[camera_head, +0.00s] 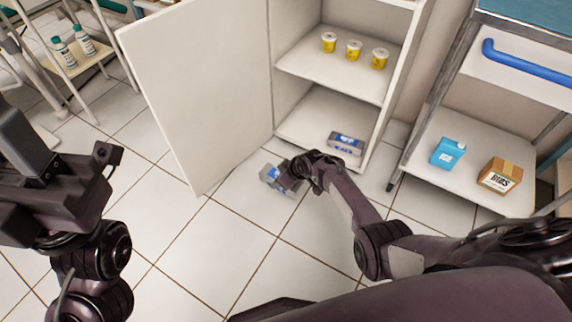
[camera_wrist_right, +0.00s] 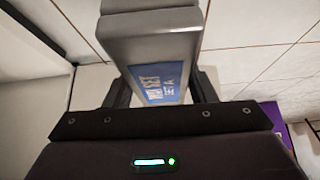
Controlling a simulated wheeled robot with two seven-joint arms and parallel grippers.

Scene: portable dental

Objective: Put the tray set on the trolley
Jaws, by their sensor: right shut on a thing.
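A grey tray set with a blue label (camera_wrist_right: 165,82) is between the fingers of my right gripper (camera_wrist_right: 162,92), which is shut on it. The label's lettering is partly readable as "SET". In the head view this tray set (camera_head: 270,174) is in front of the open cabinet, above the tiled floor, partly hidden by my right wrist. A similar grey box with a blue label (camera_head: 345,144) lies on the cabinet's bottom shelf. The trolley (camera_head: 525,75) with a blue handle stands at the right. My left arm is at the left edge; its fingers cannot be made out.
The cabinet's white door (camera_head: 200,90) stands open to the left. Yellow-labelled tubs (camera_head: 353,50) stand on its middle shelf. The floor (camera_head: 215,245) ahead is clear.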

